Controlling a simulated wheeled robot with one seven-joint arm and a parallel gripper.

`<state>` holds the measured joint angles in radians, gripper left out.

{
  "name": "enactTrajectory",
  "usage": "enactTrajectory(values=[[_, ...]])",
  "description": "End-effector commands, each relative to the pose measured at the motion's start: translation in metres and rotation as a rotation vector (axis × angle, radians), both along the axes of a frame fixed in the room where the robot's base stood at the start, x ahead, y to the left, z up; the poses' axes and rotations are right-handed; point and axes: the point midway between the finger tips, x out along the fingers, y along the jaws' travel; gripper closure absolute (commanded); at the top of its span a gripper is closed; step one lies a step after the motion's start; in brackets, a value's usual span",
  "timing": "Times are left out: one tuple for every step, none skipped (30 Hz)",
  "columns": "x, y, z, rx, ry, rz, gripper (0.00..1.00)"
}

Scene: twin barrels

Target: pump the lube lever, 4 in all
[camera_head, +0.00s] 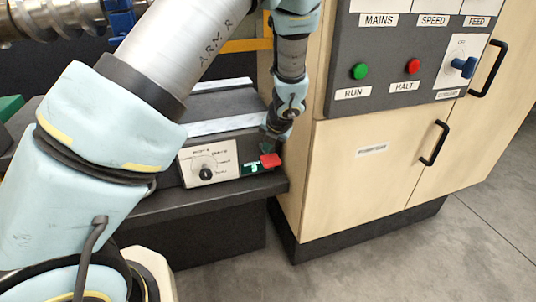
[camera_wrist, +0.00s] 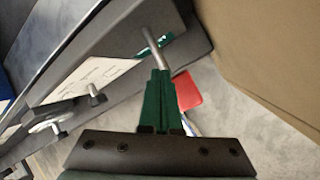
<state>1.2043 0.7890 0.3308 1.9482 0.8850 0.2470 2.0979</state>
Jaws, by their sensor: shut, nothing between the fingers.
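The lube lever appears to be a steel rod with a red end. The red end (camera_head: 270,160) shows in the head view at the right front corner of the dark bench, beside a small green plate (camera_head: 250,169). In the wrist view the rod (camera_wrist: 153,46) runs down toward my fingers, and the red end (camera_wrist: 188,90) shows just right of them. My gripper (camera_head: 269,143) is shut and empty, pointing down right above the red end. Its green fingers (camera_wrist: 160,75) overlap the lower rod in the wrist view; I cannot tell whether they touch it.
A white panel with a black knob (camera_head: 205,174) sits left of the lever. The wooden cabinet (camera_head: 330,170) stands close on the right, with a grey button panel (camera_head: 400,100) and black handles. Open floor (camera_head: 400,260) lies in front.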

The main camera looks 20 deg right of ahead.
Motion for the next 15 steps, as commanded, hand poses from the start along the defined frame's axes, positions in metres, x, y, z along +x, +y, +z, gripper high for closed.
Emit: enactTrajectory(values=[[-0.0003,0.0002,-0.0014,0.001,0.001,-0.001,1.00],[-0.0003,0.0002,-0.0018,0.001,0.001,0.000,1.00],[-0.0005,0.0003,-0.0022,0.001,0.001,-0.001,1.00],[-0.0005,0.0002,-0.0026,0.001,0.001,-0.001,1.00],[-0.0006,0.0003,-0.0029,0.001,0.001,-0.001,1.00],[-0.0006,0.0003,-0.0034,0.001,0.001,-0.001,1.00],[-0.0006,0.0003,-0.0037,0.001,0.001,-0.001,1.00],[-0.0007,0.0003,-0.0041,0.001,0.001,-0.001,1.00],[-0.0008,0.0003,-0.0045,0.001,0.001,-0.001,1.00],[-0.0008,0.0003,-0.0049,0.001,0.001,-0.001,1.00],[-0.0009,0.0002,-0.0052,0.001,0.001,-0.001,1.00],[-0.0010,0.0003,-0.0057,0.001,0.001,-0.001,1.00],[-0.0010,0.0003,-0.0060,0.001,0.001,-0.001,1.00],[-0.0011,0.0003,-0.0064,0.001,0.001,-0.001,1.00],[-0.0012,0.0003,-0.0068,0.001,0.001,-0.001,1.00]])
